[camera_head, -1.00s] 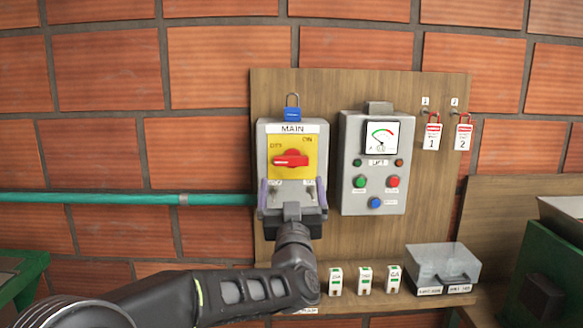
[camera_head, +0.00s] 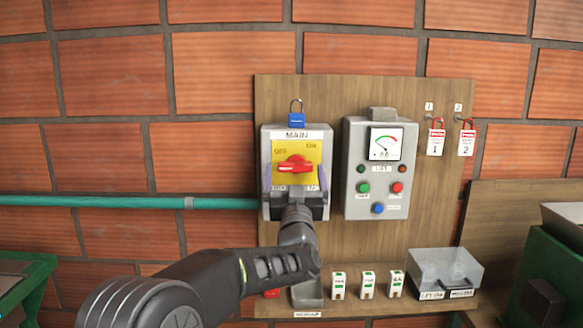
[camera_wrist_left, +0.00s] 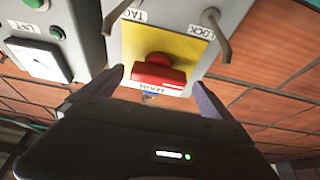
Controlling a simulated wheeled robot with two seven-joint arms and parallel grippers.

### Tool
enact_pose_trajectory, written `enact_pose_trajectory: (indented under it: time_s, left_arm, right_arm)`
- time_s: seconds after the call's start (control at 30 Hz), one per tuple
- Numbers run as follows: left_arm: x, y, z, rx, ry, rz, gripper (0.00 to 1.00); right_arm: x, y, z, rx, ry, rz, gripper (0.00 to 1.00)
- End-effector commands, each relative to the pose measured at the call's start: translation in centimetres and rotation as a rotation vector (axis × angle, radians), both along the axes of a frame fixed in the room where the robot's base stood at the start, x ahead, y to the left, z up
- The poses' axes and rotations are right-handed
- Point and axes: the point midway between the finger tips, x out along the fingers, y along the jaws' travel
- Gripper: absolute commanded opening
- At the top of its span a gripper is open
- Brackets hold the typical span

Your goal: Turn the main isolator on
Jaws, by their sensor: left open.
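The main isolator (camera_head: 291,143) is a grey box with a MAIN label and a yellow plate. Its red handle (camera_head: 295,164) lies roughly horizontal, below the OFF mark at upper left and the ON mark at upper right. My left gripper (camera_head: 295,182) is open in front of the box's lower part, with purple fingers left and right, just below the handle. In the left wrist view, the red handle (camera_wrist_left: 158,73) shows between the spread fingers of the left gripper (camera_wrist_left: 158,80). I cannot tell whether they touch it. My right gripper is not in view.
A blue padlock (camera_head: 296,120) hangs above the box. The lift panel (camera_head: 376,168) with a meter and buttons stands close on the right. A shelf below carries small breakers (camera_head: 367,285) and a clear box (camera_head: 444,267).

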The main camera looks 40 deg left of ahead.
Motion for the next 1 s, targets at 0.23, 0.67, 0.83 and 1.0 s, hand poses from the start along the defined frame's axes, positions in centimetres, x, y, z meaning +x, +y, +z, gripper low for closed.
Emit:
enact_pose_trajectory:
  time_s: [0.23, 0.67, 0.83, 1.0]
  left_arm:
    - [0.83, 0.62, 0.41, 0.0, 0.0, -0.001, 0.98]
    - [0.8, 0.6, 0.38, 0.0, 0.0, -0.001, 0.76]
    - [0.77, 0.64, 0.37, 0.0, 0.0, 0.0, 0.62]
    - [0.76, 0.68, 0.37, -0.001, 0.001, 0.001, 0.48]
  right_arm:
    - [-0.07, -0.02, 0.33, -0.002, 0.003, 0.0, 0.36]
    - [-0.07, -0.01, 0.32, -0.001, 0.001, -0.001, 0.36]
    - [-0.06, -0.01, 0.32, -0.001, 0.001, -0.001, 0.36]
    - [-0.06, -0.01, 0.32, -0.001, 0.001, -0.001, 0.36]
